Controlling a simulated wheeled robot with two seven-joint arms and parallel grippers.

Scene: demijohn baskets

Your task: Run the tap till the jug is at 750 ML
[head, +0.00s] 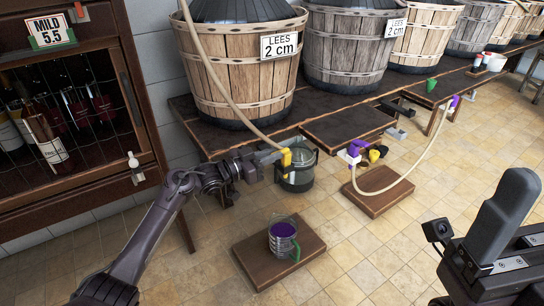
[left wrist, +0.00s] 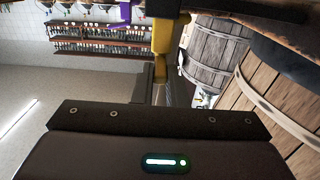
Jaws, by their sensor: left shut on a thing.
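A clear jug (head: 272,243) with a green handle stands upright on a low wooden board (head: 259,266) on the floor. It holds purple liquid (head: 283,229); I cannot read its marks at this size. A yellow tap (head: 286,158) is at the bench's front edge, above and behind the jug, at the end of a pale hose. My left gripper (head: 270,156) is shut on the tap; its exact hold is hard to see. The left wrist view shows the yellow tap part (left wrist: 160,66) just ahead of the gripper. No falling stream is discernible. Part of my right arm shows at the lower right.
Basket vats (head: 240,83) stand along the bench (head: 205,132). Another hose (head: 388,193) loops over a second board (head: 372,198) at the right. A bottle cabinet (head: 142,110) is at the left.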

